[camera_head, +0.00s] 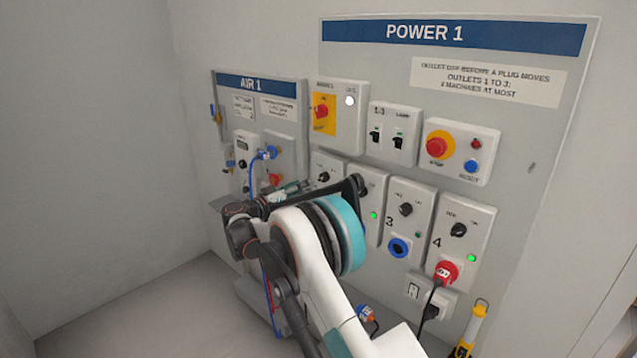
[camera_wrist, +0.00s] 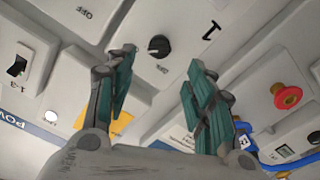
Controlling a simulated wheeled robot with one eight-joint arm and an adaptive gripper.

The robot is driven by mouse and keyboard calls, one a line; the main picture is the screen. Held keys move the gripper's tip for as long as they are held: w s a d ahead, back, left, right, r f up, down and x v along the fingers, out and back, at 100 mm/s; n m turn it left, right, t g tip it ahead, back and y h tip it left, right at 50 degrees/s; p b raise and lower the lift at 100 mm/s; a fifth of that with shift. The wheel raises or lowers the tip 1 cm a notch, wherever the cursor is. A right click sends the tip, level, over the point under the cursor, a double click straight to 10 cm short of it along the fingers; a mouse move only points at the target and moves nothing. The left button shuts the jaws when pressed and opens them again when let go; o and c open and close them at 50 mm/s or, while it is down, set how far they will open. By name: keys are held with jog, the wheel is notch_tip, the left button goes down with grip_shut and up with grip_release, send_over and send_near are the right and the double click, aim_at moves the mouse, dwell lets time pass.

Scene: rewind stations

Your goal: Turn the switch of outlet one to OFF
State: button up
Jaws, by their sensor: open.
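The outlet one panel (camera_head: 334,163) is on the grey wall board, partly hidden behind my arm in the head view. Its black rotary switch (camera_head: 323,177) also shows in the wrist view (camera_wrist: 158,46), beside an upside-down numeral 1. I cannot clearly tell which way its pointer faces. My gripper (camera_wrist: 163,60) is open, with its teal-padded fingers on either side of the switch in the picture. The fingers look apart from the switch; their distance from the panel is unclear. In the head view my gripper (camera_head: 292,188) is near the panel's lower left.
Panels three (camera_head: 405,222) and four (camera_head: 460,240) stand to the right; a red plug (camera_head: 446,272) is in four. Above are the breaker box (camera_head: 394,132), the yellow-backed red main switch (camera_head: 322,112) and the stop button (camera_head: 437,146). The AIR 1 board (camera_head: 258,85) is left.

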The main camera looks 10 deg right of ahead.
aim_at(320, 179)
jog(key=b+x, duration=0.1)
jog(key=x, duration=0.7)
jog(key=shift+w+d+b, duration=0.15)
jog(key=shift+d+b, duration=0.1)
jog(key=shift+b, duration=0.05)
jog(key=shift+c, duration=0.5)
jog(key=c, duration=1)
